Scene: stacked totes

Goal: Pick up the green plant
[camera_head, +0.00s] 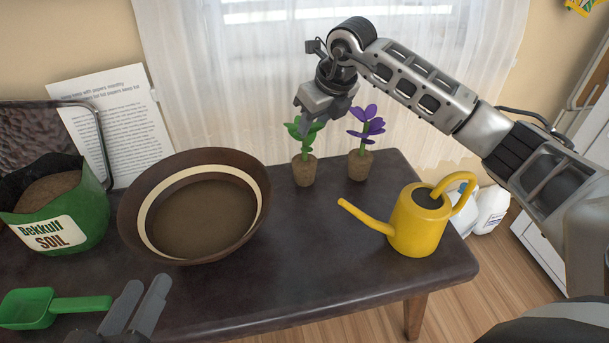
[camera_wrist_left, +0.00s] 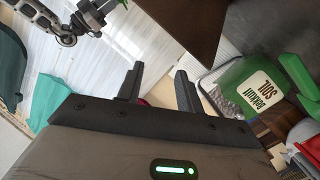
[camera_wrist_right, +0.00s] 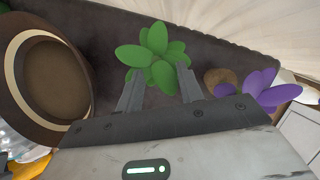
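The green plant (camera_head: 304,170) stands upright in a small brown pot near the back of the dark table. In the right wrist view its leaves (camera_wrist_right: 152,52) lie ahead of and partly between my right fingertips. My right gripper (camera_head: 308,118) is open above the plant and hides part of its top in the head view. In the right wrist view the right gripper (camera_wrist_right: 158,84) shows a gap between its fingers, and they do not visibly grip the plant. My left gripper (camera_head: 142,300) is open and empty at the table's front left, also seen in the left wrist view (camera_wrist_left: 156,82).
A purple-flowered plant (camera_head: 361,165) stands close right of the green plant. A large brown bowl (camera_head: 140,225) is to the left, with a soil bag (camera_head: 85,222) and green scoop (camera_head: 30,307) beyond. A yellow watering can (camera_head: 418,225) stands front right.

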